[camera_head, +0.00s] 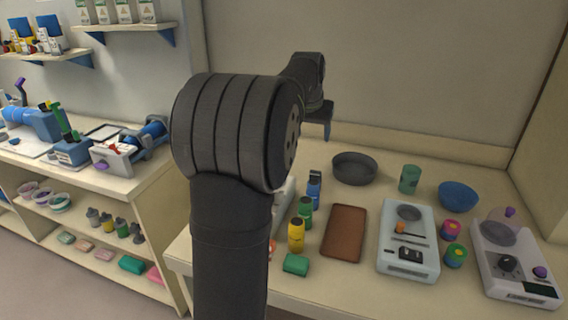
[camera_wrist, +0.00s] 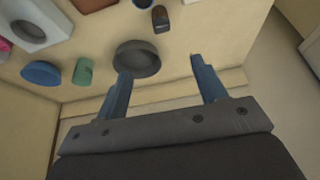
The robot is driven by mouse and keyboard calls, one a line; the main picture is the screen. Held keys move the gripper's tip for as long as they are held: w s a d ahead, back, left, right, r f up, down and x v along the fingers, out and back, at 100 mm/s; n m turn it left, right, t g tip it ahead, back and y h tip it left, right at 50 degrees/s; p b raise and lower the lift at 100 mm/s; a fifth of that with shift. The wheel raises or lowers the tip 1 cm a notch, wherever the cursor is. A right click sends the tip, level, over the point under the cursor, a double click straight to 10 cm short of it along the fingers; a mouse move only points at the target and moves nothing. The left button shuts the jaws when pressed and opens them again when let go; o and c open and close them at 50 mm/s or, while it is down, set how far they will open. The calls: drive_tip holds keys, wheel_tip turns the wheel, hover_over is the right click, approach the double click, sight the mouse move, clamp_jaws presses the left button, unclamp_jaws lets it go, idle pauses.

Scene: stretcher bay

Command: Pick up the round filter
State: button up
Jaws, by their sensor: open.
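No object is plainly marked as a round filter, and I cannot tell for sure which one it is. A dark grey, shallow round dish (camera_head: 354,170) stands at the back of the table; it also shows in the wrist view (camera_wrist: 137,62). A flat grey disc (camera_head: 409,213) lies on a white device, and a paler round plate (camera_head: 498,233) is on another device at the right. My gripper (camera_wrist: 160,67) is open and empty. In the wrist view its left fingertip overlaps the dish's lower edge; I cannot tell whether they touch. My arm hides part of the table in the head view.
A green cup (camera_head: 410,179) and a blue bowl (camera_head: 458,196) stand right of the dish. Small bottles (camera_head: 314,186), a brown tray (camera_head: 344,233) and a white device (camera_head: 408,256) are nearer the front. The wall is close behind the table.

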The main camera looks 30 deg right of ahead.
sight(316, 175)
drive_tip(key=x, duration=2.6)
drive_tip(key=shift+w+d+r, duration=0.2)
drive_tip(key=shift+w+d, duration=0.05)
drive_tip(key=shift+w, duration=0.1)
drive_tip(key=c, duration=1)
